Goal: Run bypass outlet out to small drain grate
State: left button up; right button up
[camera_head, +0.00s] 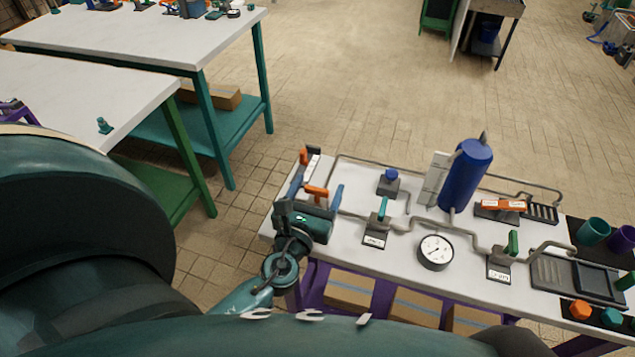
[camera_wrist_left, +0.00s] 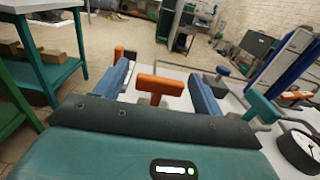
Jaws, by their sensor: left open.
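My left gripper (camera_head: 316,192) is open over the left end of the white pipe table (camera_head: 290,228). Its blue fingers stand either side of an orange T-shaped handle (camera_head: 315,190), apart from it; the wrist view shows the handle (camera_wrist_left: 160,86) between the fingers (camera_wrist_left: 160,92). Another orange handle (camera_head: 303,157) is just beyond. A small dark grate (camera_head: 541,212) lies at the far right edge, with a pipe end near it. An orange valve handle (camera_head: 502,205) is left of that grate. A larger grate tray (camera_head: 575,277) lies nearer. My right gripper is not visible.
A blue tank (camera_head: 466,174), a gauge (camera_head: 436,252), a teal-handled valve (camera_head: 381,212) and a green-handled valve (camera_head: 511,246) stand among grey pipes. Cups (camera_head: 592,232) are at the right. White benches (camera_head: 130,35) stand at the left, with open tiled floor beyond.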

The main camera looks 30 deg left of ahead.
pick_arm(q)
jog(key=shift+c, duration=0.6)
jog(key=c, duration=0.9)
